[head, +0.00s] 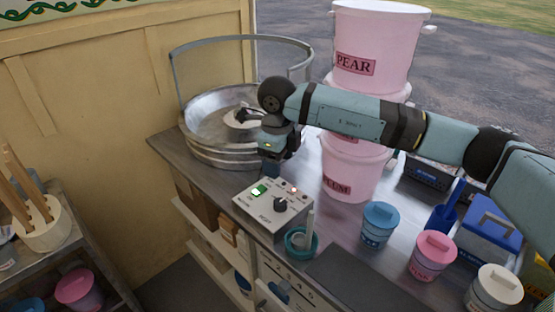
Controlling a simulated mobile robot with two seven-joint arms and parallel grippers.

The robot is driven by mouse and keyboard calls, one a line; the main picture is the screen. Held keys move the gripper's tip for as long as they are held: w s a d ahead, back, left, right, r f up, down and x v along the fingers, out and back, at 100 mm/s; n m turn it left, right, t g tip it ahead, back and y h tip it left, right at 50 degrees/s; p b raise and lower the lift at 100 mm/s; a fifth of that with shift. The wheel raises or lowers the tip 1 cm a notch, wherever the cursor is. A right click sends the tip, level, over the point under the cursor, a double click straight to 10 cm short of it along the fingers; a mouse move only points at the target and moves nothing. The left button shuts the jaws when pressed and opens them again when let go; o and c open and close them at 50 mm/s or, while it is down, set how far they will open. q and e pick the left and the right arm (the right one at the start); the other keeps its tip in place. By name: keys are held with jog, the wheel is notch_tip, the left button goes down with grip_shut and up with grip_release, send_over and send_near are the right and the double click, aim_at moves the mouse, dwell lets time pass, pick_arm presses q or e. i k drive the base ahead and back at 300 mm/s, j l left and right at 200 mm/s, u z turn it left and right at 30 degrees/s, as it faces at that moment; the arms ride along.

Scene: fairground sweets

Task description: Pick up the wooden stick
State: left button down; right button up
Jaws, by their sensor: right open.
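Several wooden sticks (18,178) stand upright, leaning a little, in a round cream holder (42,236) at the far left. My right arm reaches in from the right, across the counter. My right gripper (271,168) points down in front of the metal bowl, above the counter and behind the control box. It is open; its fingers are small and partly hidden under the wrist, and I see no stick in them. It is well to the right of the sticks in the holder. My left gripper is not in view.
A large metal bowl (202,147) with a raised guard stands at the back left. A control box (262,212), a teal cup (301,244) with a pale upright rod, and stacked pink buckets (372,45) crowd the counter. Small lidded tubs (380,226) stand at right.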

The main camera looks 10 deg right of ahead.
aim_at(9, 164)
jog(key=k+j, duration=0.15)
jog(key=k, duration=0.35)
jog(key=k+j, duration=0.15)
jog(key=k, duration=0.35)
